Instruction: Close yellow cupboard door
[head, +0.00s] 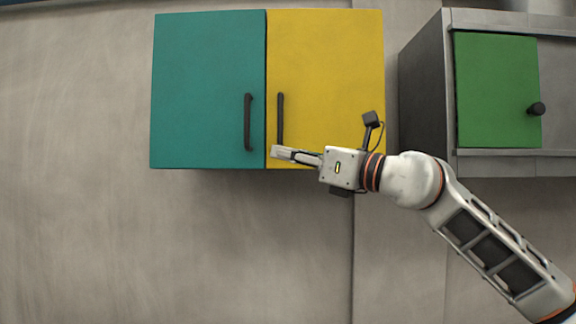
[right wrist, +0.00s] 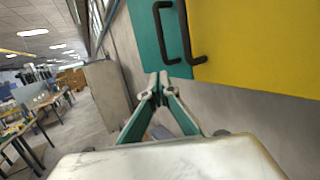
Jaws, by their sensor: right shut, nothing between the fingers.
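The yellow cupboard door (head: 330,70) is the right half of a wall cupboard in the head view. It looks flush with the teal door (head: 208,80) beside it. Its black handle (head: 281,120) stands upright near its left edge. My right gripper (head: 277,153) is shut and empty, in front of the door's lower left corner, just below the handle; contact cannot be told. In the right wrist view the shut fingertips (right wrist: 160,82) show below the two handles, with the yellow door (right wrist: 260,45) at upper right. My left gripper is not in view.
A grey cabinet (head: 424,100) with a green door (head: 495,90) and a black knob (head: 537,109) stands to the right. The wall (head: 80,240) below and left of the cupboard is bare. The right wrist view shows tables (right wrist: 40,120) in the room at left.

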